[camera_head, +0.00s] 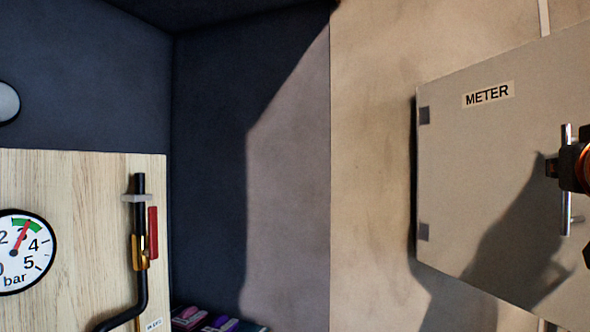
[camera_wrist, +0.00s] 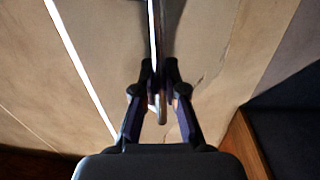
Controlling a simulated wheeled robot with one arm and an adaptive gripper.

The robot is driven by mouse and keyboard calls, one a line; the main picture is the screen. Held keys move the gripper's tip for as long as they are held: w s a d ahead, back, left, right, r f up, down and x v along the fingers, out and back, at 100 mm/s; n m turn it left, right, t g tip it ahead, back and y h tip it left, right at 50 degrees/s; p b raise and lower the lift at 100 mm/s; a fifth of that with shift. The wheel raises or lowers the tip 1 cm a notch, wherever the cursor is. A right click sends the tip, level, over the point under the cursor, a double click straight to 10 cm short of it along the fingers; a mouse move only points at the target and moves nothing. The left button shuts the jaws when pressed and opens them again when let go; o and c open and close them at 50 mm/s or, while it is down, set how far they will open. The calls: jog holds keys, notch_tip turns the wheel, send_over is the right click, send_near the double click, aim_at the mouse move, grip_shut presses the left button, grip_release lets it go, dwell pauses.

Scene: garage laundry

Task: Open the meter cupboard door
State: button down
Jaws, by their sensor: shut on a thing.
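The meter cupboard door (camera_head: 480,160) is a flat pale panel labelled METER, at the right of the head view. Its two dark hinges (camera_head: 424,115) are on its left edge. Its top and bottom edges spread apart to the right, so that side looks nearer to me. The free edge is cut off by the picture, and I cannot tell how far the door stands open. A shiny vertical bar handle (camera_head: 566,220) stands out from the door. My gripper (camera_head: 558,168) is shut on the handle. In the wrist view, the fingers (camera_wrist: 157,92) close around the bar.
A wooden board (camera_head: 80,210) at the left carries a pressure gauge (camera_head: 15,250) and a black pipe with a red-handled valve (camera_head: 152,232). Coloured items (camera_head: 205,322) lie low near the dark corner. The beige wall (camera_head: 370,150) left of the door is bare.

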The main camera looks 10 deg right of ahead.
jog(key=c, duration=1.2)
grip_release()
jog(key=shift+r, duration=0.2)
